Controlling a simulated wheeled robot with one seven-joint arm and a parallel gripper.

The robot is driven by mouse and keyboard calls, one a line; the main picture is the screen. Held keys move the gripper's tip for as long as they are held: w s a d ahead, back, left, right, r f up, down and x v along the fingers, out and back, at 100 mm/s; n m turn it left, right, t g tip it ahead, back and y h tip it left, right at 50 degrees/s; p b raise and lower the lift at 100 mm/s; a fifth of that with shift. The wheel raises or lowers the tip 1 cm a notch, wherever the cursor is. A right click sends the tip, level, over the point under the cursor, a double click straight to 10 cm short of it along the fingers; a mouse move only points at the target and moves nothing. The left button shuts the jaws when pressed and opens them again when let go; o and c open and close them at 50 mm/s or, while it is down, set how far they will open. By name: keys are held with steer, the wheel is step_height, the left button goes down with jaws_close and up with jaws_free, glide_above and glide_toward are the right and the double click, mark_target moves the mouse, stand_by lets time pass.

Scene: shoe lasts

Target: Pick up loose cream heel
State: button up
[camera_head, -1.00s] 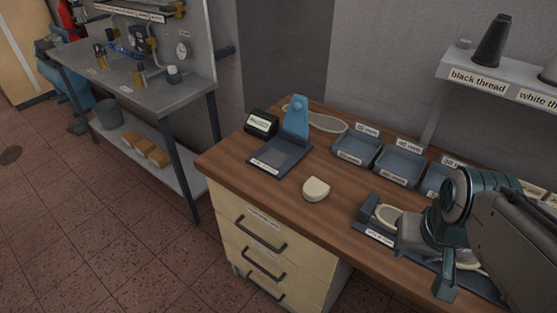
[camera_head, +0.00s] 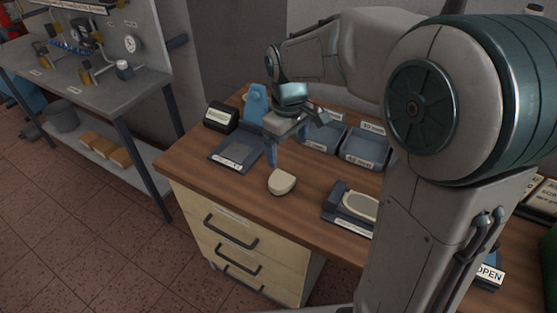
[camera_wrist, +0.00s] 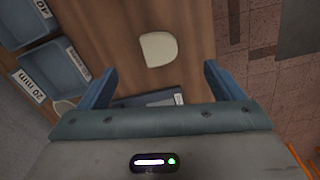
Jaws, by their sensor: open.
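The loose cream heel (camera_head: 282,182) lies on the wooden bench top near its front edge, with nothing touching it. In the wrist view the cream heel (camera_wrist: 158,49) sits ahead of the fingertips, roughly midway between them. My gripper (camera_head: 297,148) is above the bench, just behind the heel in the head view. Its two blue fingers are spread wide, with nothing between them, and they also show in the wrist view (camera_wrist: 160,78). The far finger is partly hidden by the gripper body in the head view.
A dark stand with a blue upright (camera_head: 255,105) and a black display box (camera_head: 221,116) are left of my gripper. Blue-grey labelled trays (camera_head: 364,148) are at the back. A dark fixture (camera_head: 345,208) holding a cream piece is right of the heel.

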steer(key=w+a+f+n, duration=0.1)
steer(key=w+a, duration=0.1)
glide_above(279, 180)
steer(key=shift+n, duration=0.3)
step_height(279, 180, down, 8)
steer(key=shift+s+f, duration=0.15)
steer(key=shift+f, duration=0.05)
steer(key=shift+f+p, duration=0.4)
steer(key=shift+f, duration=2.35)
steer(key=c, duration=1.1)
